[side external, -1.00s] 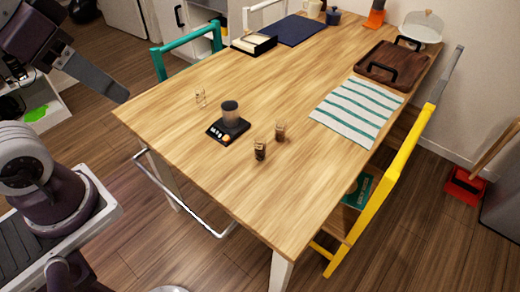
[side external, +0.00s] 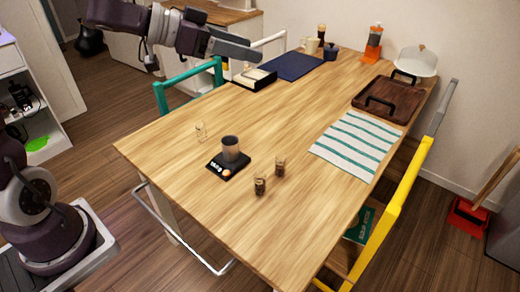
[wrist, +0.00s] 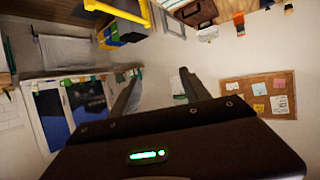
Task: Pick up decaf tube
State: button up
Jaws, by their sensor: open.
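In the side external view, two small tubes with dark contents stand upright near the table's front middle: one nearer the front (side external: 260,186), one just behind it to the right (side external: 280,166). A third, clear-looking tube (side external: 201,131) stands to the left, behind the scale. I cannot read any labels, so I cannot tell which is decaf. My gripper (side external: 245,47) is high at the upper left of the picture, well away from the tubes. The wrist view shows its two fingers (wrist: 157,88) apart with nothing between them. No tube shows in the wrist view.
A black scale (side external: 215,168) bearing a dark cup (side external: 230,149) stands between the tubes. A striped cloth (side external: 357,147), wooden tray (side external: 388,101) and blue mat (side external: 292,66) lie farther back. Chairs, one teal (side external: 188,76), one yellow (side external: 385,222), flank the table. The front table area is clear.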

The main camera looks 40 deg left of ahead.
aim_at(260, 184)
notch_tip(260, 184, down, 38)
jog(key=shift+f, duration=0.25)
jog(key=x, duration=0.6)
jog(key=shift+w+f, duration=0.1)
jog(key=shift+w, duration=0.1)
jog(key=shift+w+d+f, duration=0.1)
jog(key=shift+w+d, duration=0.1)
jog(key=shift+w, duration=0.1)
grip_shut()
